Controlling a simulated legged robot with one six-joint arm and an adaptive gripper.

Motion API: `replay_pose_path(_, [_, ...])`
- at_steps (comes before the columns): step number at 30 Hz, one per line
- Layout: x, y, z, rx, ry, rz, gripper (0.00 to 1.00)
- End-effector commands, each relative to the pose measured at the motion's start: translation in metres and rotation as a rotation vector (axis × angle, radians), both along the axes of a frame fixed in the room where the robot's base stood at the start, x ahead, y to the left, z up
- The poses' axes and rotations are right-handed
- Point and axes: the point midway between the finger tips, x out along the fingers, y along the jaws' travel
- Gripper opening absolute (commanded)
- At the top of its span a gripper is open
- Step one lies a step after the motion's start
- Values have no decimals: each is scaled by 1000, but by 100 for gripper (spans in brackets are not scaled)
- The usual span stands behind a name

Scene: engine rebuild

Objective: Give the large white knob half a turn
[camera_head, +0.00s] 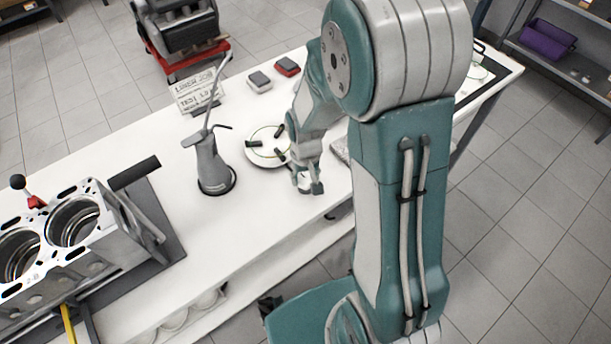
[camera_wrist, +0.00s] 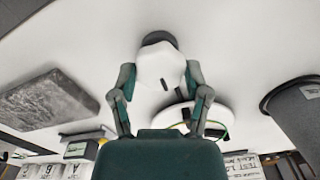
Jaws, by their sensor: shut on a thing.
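The large white knob (camera_wrist: 160,68) shows in the wrist view as a rounded white body with a grey end and a small dark mark. My gripper (camera_wrist: 160,78) has one finger on each side of it and is shut on it. In the head view my gripper (camera_head: 309,188) is low near the front edge of the white table, and I cannot make out the knob there.
A white disc with black pieces (camera_head: 258,152) lies just left of my gripper. A grey oil can (camera_head: 211,165) stands further left, then an engine block (camera_head: 75,235). A sign (camera_head: 198,92) and two small boxes (camera_head: 259,81) (camera_head: 287,66) are behind.

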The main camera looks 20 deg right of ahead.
Motion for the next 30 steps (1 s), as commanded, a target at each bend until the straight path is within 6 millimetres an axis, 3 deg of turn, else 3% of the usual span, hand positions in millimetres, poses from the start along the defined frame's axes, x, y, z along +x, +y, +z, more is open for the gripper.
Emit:
replay_pose_path(12, [-1,0,-2,0,5,55,14])
replay_pose_path(13, [-2,0,-2,0,5,55,66])
replay_pose_path(15, [-2,0,-2,0,5,55,96])
replay_pose_path(30, [0,0,4,0,0,54,96])
